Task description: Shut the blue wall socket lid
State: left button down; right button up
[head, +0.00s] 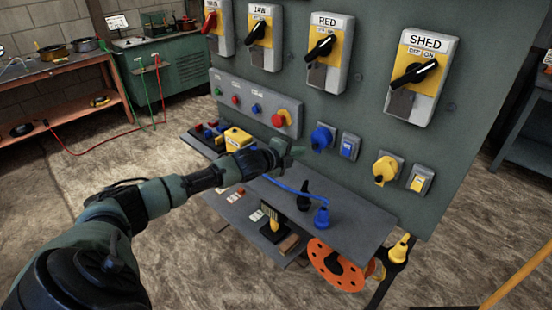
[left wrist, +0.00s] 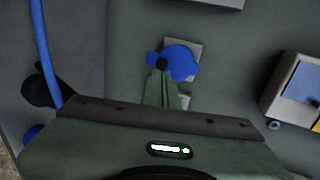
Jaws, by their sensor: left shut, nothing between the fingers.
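The blue wall socket (head: 323,137) is on the grey-green panel, right of the push-button box. Its round blue lid (left wrist: 182,62) shows in the left wrist view; I cannot tell how far it stands open. My left gripper (head: 298,152) is shut and empty, just left of and slightly below the socket in the head view. In the left wrist view its fingertips (left wrist: 162,66) overlap the lid's left part; whether they touch it is unclear. My right gripper is not in view.
A blue rocker switch (head: 349,146) and a yellow socket (head: 385,170) sit to the right. A push-button box (head: 253,105) is to the left. Below, a shelf (head: 350,229) juts out, bearing a blue plug (head: 322,216) with its cable and a yellow box (head: 237,139).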

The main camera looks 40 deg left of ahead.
pick_arm(q)
jog(key=b+v, duration=0.1)
jog(key=v, duration=0.8)
jog(key=shift+s+f+b, duration=0.15)
jog(key=shift+f+b, duration=0.15)
jog(key=shift+b, duration=0.05)
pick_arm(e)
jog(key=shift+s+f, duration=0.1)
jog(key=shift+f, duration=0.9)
